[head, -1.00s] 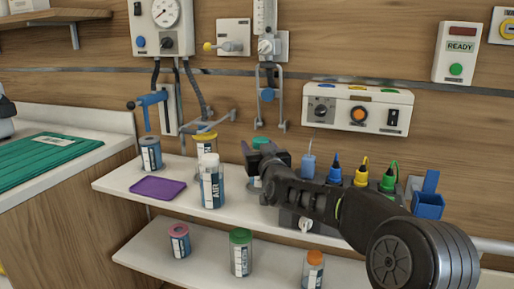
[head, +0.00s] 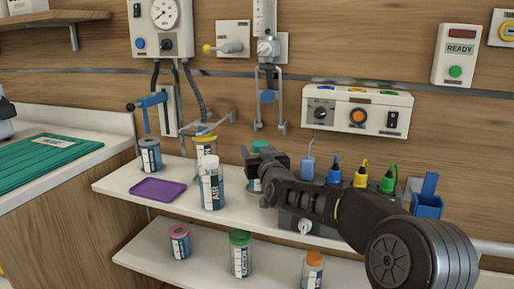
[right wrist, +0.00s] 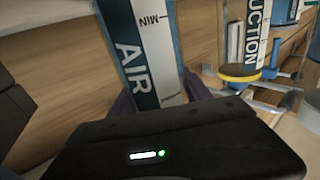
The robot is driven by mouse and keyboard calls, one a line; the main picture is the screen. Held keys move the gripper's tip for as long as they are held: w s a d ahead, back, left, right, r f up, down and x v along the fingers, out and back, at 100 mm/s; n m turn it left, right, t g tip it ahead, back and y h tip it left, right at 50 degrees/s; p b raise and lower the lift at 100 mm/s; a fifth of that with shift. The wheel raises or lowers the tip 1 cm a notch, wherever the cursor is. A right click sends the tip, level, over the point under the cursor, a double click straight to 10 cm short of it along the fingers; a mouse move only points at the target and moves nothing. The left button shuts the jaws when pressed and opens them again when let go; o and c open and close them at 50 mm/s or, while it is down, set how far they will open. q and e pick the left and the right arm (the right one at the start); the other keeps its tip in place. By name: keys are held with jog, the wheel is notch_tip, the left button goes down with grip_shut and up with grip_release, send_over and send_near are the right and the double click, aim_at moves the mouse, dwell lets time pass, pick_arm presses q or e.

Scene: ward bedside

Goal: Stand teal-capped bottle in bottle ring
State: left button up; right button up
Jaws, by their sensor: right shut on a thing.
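The teal-capped bottle (head: 255,185) is upright over the upper shelf, its teal cap above my right gripper (head: 264,160) and part of its body below. The gripper's dark jaws are shut on it and hide its middle. In the right wrist view, a bottle body (right wrist: 147,55) marked AIR and MIN lies between the fingers. I cannot tell whether its base touches the shelf. I cannot single out the bottle ring; my arm and the bottles hide part of the shelf. My left gripper is not in view.
A white-capped AIR bottle (head: 212,190) stands just left of the held bottle. A yellow-capped bottle (head: 205,147) is behind it, a purple tray (head: 158,190) farther left. The lower shelf (head: 205,268) holds several capped containers.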

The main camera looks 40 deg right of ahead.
jog(key=shift+p, duration=0.35)
jog(key=shift+r, duration=0.25)
jog(key=shift+w, duration=0.1)
jog(key=shift+r, duration=0.1)
dwell(0.4)
jog(key=shift+f+b, duration=0.25)
jog(key=shift+b, duration=0.65)
dwell(1.5)
